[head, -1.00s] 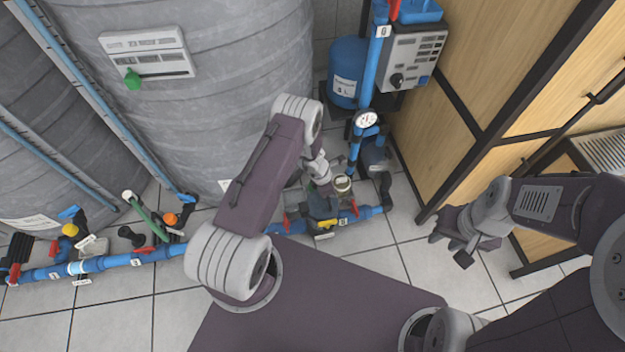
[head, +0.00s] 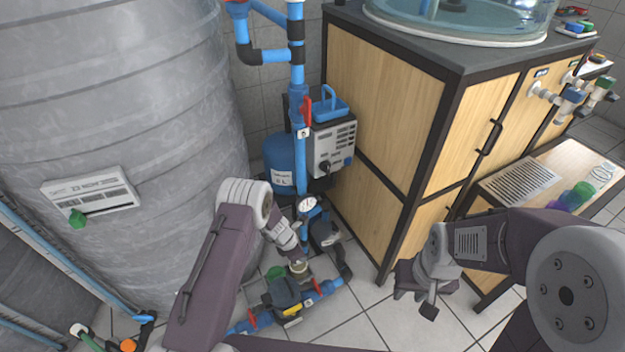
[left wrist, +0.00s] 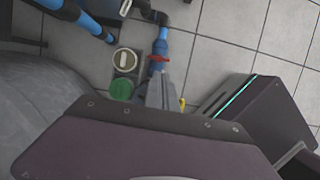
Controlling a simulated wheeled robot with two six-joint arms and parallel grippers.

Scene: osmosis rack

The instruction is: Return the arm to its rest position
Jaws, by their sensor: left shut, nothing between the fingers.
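My left gripper (head: 296,249) reaches down from my bent left arm, close above the pump and valve assembly (head: 288,292) on the floor. Its grey fingers also show in the left wrist view (left wrist: 160,90), shut and empty. Beside them there are a green cap (left wrist: 121,89) and a round pale-topped fitting (left wrist: 125,60). I cannot tell whether the gripper touches any part of the piping. My right gripper (head: 414,298) hangs in front of the wooden cabinet, with nothing visible in it; its finger gap is unclear.
A large grey tank (head: 110,120) fills the left. A blue pipe (head: 297,110) with a gauge (head: 307,204) rises beside a blue vessel (head: 284,160) and a grey control box (head: 334,146). The wooden cabinet (head: 385,110) and a low bench (head: 555,170) stand right. Tiled floor shows between them.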

